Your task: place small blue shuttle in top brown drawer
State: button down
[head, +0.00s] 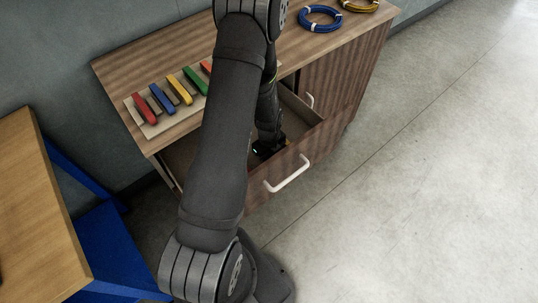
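The top brown drawer (307,151) is pulled open at the front of the wooden cabinet, with a white bar handle on its face. My gripper (265,152) is down inside the open drawer, near its front wall. Its fingers are dark and mostly hidden, so I cannot tell whether they are open, shut or holding anything. My arm hides much of the drawer's inside.
A blue coil (321,18) and a yellow coil (359,4) are at the back right. A wooden table (40,220) with blue supports stands left. The floor right is clear.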

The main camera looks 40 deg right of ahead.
jog(key=c, duration=1.3)
grip_release()
jog(key=shift+f, duration=0.1)
jog(key=shift+c, duration=0.2)
notch_tip(320, 180, up, 12)
notch_tip(320, 180, down, 12)
dwell(0.4)
jog(key=shift+r, duration=0.25)
